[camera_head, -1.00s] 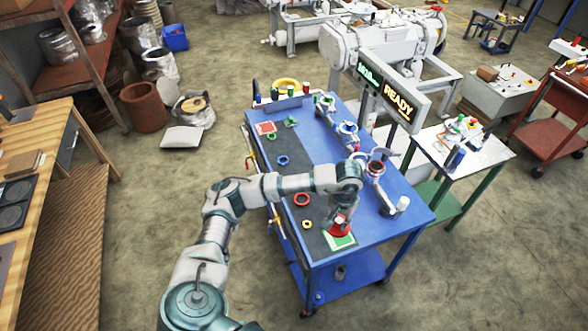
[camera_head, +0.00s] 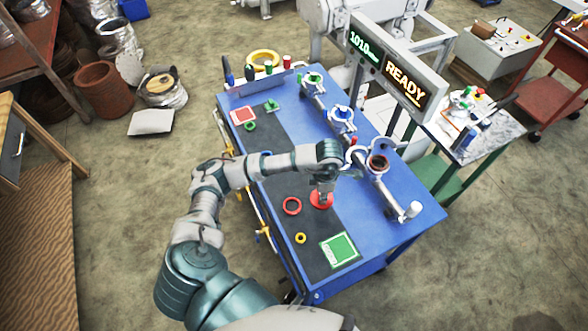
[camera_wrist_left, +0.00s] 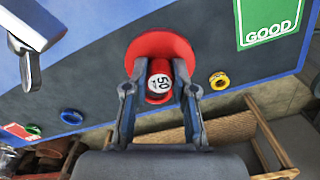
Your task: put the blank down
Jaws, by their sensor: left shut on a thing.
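The blank (camera_head: 321,202) is a red disc with a red knob marked "50". In the head view it is over the edge of the grey mat on the blue table (camera_head: 285,162), beyond the green pad. My left gripper (camera_head: 322,186) points down and is shut on the blank's knob. The left wrist view shows the two fingers (camera_wrist_left: 160,90) on either side of the knob and the red disc (camera_wrist_left: 140,48) beyond them. Its height over the table is hard to tell. The green pad (camera_head: 340,248) is empty; it reads "GOOD" in the wrist view (camera_wrist_left: 270,20). My right gripper is out of view.
A red ring (camera_head: 292,206) and a yellow ring (camera_head: 300,238) lie on the mat nearby. A pipe with clamps (camera_head: 390,193) runs along the table's right side. A red pad (camera_head: 243,115) lies at the far left. A display (camera_head: 405,83) reads "READY".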

